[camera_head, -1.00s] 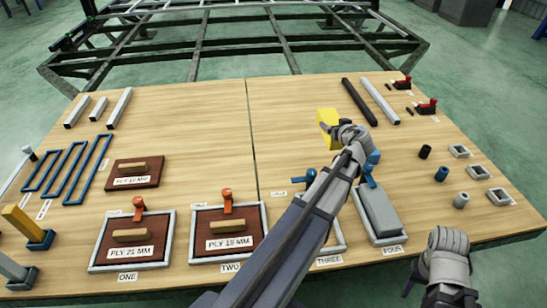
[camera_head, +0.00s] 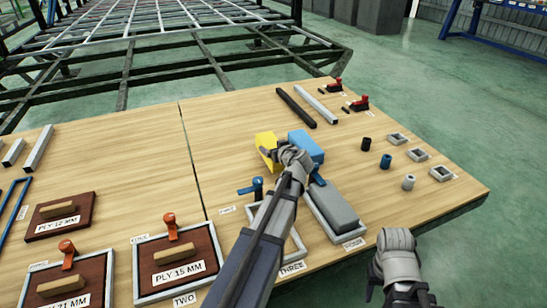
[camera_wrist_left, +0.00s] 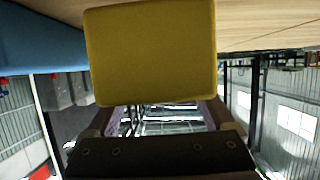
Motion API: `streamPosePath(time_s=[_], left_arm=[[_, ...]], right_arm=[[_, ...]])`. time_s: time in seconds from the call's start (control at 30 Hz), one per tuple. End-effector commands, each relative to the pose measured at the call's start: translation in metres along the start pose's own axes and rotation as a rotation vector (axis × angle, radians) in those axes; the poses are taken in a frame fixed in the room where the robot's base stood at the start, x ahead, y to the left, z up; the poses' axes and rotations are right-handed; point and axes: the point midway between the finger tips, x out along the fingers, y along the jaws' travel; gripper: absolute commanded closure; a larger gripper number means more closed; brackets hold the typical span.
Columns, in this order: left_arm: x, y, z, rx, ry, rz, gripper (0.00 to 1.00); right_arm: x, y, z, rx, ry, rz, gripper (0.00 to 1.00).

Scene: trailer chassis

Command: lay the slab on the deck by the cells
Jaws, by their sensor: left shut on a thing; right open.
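My left gripper (camera_head: 283,155) is shut on a yellow slab (camera_head: 265,141) above the right half of the wooden deck. The slab fills the upper middle of the left wrist view (camera_wrist_left: 152,52); its lower edge lies between the fingers. A blue block (camera_head: 307,144) is right beside and behind the gripper, and shows at the left of the wrist view (camera_wrist_left: 40,42). Whether the yellow slab touches the deck or the blue block, I cannot tell. My right gripper (camera_head: 392,270) is open and empty at the lower right, off the deck's front edge.
Cell THREE (camera_head: 301,252), partly behind my left arm, and cell FOUR (camera_head: 322,222), holding a grey block (camera_head: 331,205), are at the front. Cell TWO (camera_head: 139,268) holds a brown ply panel. Dark and light bars (camera_head: 296,107) lie behind. The deck's middle left is clear.

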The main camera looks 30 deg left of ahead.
Motion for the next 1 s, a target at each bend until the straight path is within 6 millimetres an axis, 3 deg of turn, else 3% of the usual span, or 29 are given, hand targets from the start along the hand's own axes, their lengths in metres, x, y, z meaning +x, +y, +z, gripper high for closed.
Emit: streamPosePath(time_s=[0.03,0.17,0.6,0.63,0.73,1.0], left_arm=[[0.005,0.000,0.012,0.000,0.000,0.000,0.71],[0.010,0.000,0.025,0.000,0.000,0.000,0.71],[0.012,0.000,0.028,0.000,0.000,0.000,0.71],[0.011,0.000,0.027,0.000,0.000,0.000,0.11],[0.011,0.000,0.026,0.000,0.000,0.000,0.00],[0.010,0.000,0.024,0.000,0.000,0.000,0.00]], right_arm=[[0.013,-0.001,-0.001,0.000,0.001,0.000,0.50],[0.027,-0.003,-0.002,0.000,0.002,0.000,0.50],[0.030,-0.003,-0.002,0.000,0.002,0.000,0.50],[0.029,-0.003,-0.002,0.000,0.002,0.000,0.50],[0.028,-0.003,-0.002,0.000,0.002,0.000,0.50],[0.026,-0.003,-0.002,0.000,0.002,0.000,0.50]])
